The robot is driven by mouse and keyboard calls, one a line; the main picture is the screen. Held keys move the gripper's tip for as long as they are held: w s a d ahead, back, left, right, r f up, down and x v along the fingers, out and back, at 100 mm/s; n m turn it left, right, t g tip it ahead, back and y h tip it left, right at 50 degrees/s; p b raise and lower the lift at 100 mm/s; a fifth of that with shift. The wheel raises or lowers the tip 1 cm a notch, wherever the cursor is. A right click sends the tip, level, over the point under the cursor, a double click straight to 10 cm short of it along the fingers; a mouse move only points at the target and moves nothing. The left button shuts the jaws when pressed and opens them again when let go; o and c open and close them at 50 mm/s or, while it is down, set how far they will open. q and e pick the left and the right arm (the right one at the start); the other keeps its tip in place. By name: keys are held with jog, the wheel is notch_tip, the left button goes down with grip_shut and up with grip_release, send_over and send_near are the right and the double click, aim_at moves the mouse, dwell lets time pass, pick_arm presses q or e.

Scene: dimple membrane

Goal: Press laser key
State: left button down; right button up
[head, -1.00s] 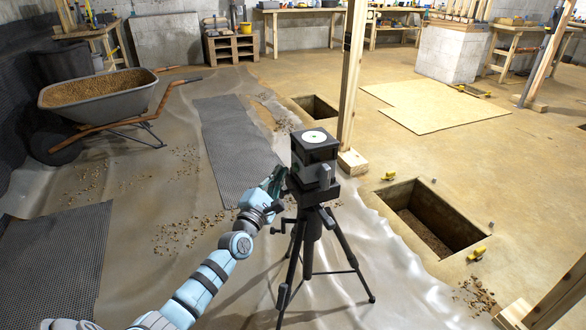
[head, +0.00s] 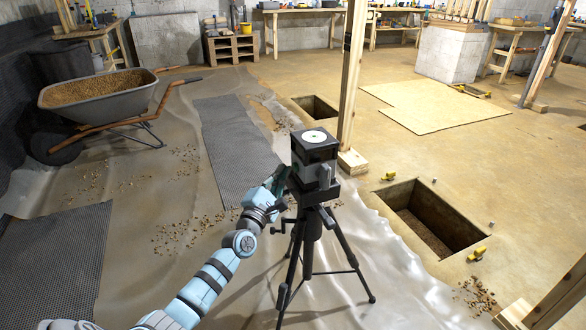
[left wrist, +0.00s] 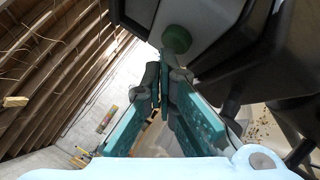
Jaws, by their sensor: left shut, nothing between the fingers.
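The laser (head: 322,154) is a dark boxy unit with a round white and green top disc. It stands upright on a black tripod (head: 312,232). In the left wrist view its grey and black housing (left wrist: 225,20) fills the top right, with a round green key (left wrist: 177,39) on its underside in the picture. My left gripper (head: 284,176) is at the left side of the laser. In the left wrist view its teal-padded fingers (left wrist: 164,78) are shut and empty, tips just below the green key. I cannot tell whether they touch it. My right gripper is not in view.
A rectangular pit (head: 432,222) lies right of the tripod, and a smaller pit (head: 316,107) lies behind. A wooden post (head: 352,90) stands close behind the laser. A wheelbarrow (head: 100,100) of gravel is at left. Membrane sheet covers the floor around the tripod.

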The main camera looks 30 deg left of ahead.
pick_arm(q)
jog(key=shift+w+d, duration=0.2)
jog(key=shift+w, duration=0.15)
dwell(0.6)
dwell(0.3)
jog(key=shift+s+a, duration=0.45)
jog(key=shift+s, duration=0.25)
jog(key=s+a, duration=0.1)
jog(key=s, duration=0.1)
jog(key=s+a+p, duration=0.1)
jog(key=s+a, duration=0.1)
jog(key=shift+d, duration=0.1)
dwell(0.8)
